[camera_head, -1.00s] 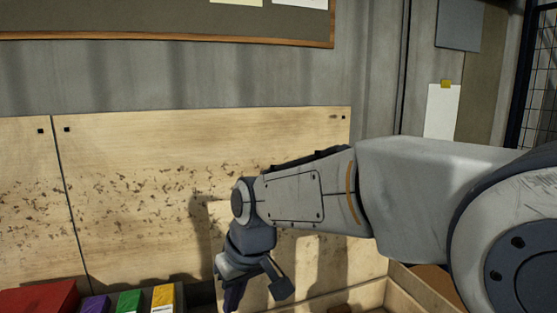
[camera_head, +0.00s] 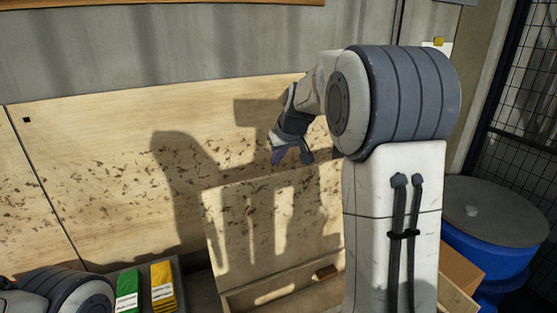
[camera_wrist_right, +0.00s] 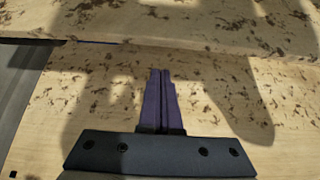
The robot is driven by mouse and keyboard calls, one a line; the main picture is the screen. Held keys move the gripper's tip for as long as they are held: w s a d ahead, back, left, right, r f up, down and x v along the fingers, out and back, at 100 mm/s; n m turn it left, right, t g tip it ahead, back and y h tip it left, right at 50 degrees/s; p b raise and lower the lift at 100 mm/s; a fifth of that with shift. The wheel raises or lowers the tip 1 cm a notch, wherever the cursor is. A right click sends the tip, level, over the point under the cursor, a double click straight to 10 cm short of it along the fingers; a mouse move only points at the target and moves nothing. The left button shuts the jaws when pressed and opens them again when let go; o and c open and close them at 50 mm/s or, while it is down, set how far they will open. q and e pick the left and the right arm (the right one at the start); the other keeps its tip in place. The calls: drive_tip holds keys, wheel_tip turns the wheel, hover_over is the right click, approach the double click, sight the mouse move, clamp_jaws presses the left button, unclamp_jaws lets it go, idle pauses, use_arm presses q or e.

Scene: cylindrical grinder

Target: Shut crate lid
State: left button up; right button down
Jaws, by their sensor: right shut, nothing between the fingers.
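The wooden crate (camera_head: 262,296) stands at the bottom centre right of the head view, partly hidden by my right arm. Its lid (camera_head: 235,222), a pale speckled board, stands raised and open at the crate's back, in front of the wall panel. My right gripper (camera_head: 293,158) is shut and empty, at the lid's top edge. Whether it touches the lid I cannot tell. In the right wrist view its purple fingers (camera_wrist_right: 159,100) are together in front of speckled wood. My left gripper is out of view; only part of my left arm shows at lower left.
A green box (camera_head: 127,289) and a yellow box (camera_head: 163,286) stand left of the crate. A small brown block (camera_head: 326,272) shows inside the crate. A blue drum (camera_head: 490,250) stands at right, before a mesh fence. The speckled wall panel (camera_head: 100,150) closes off the back.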

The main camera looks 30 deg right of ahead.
drive_tip(key=shift+s+a+f+p, duration=0.15)
drive_tip(key=shift+s+p, duration=0.25)
drive_tip(key=shift+s, duration=0.5)
drive_tip(key=shift+s+f+p, duration=0.1)
drive_tip(key=shift+s+p, duration=0.3)
drive_tip(key=shift+s, duration=0.45)
